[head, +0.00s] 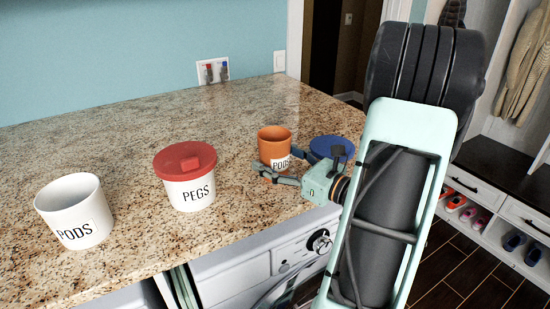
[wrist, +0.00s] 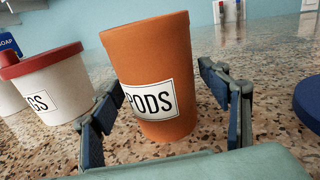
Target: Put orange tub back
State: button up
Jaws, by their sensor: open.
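The orange tub (head: 273,139), labelled PODS, stands upright on the granite counter, open-topped with no lid on it. It also fills the middle of the wrist view (wrist: 152,70). My gripper (head: 277,166) is open and low over the counter, with one finger on each side of the tub. In the wrist view my gripper (wrist: 160,95) shows a gap between the right finger and the tub; the left finger is close to its side, and I cannot tell whether it touches.
A white PEGS tub (head: 188,192) with a red lid stands left of the orange tub, and a white PODS tub (head: 74,219) farther left. A blue lid (head: 325,146) lies right of the orange tub, partly behind my gripper. The counter's front edge runs above a washing machine (head: 300,250).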

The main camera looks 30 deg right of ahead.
jog(key=shift+r, duration=0.1)
jog(key=shift+s+r, duration=0.1)
jog(key=b+v, duration=0.1)
jog(key=v, duration=1.1)
jog(key=shift+b, duration=0.4)
jog(key=shift+a, duration=0.1)
